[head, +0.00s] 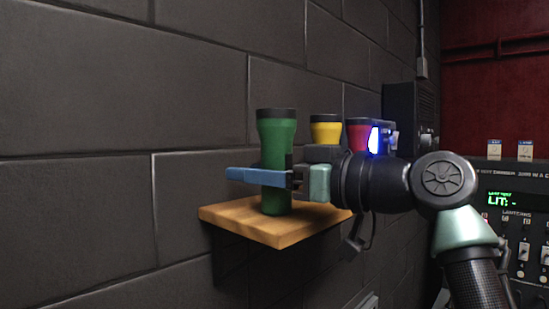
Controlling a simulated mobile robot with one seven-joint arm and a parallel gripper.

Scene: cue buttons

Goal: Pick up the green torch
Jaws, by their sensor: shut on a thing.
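The green torch (276,143) stands upright on a wooden wall shelf (257,230). It has a dark green body and a black top. My gripper (265,176) reaches in from the right at the torch's middle height. It is shut on the green torch, with a blue finger passing across the torch's near side. The torch's base appears to touch the shelf or sit very close to it. The far finger is mostly hidden behind the torch.
A yellow torch (326,129) and a red torch (358,134) stand behind my gripper, their lower parts hidden. A dark brick wall (90,110) backs the shelf. A control panel (515,215) with a green display stands at the right.

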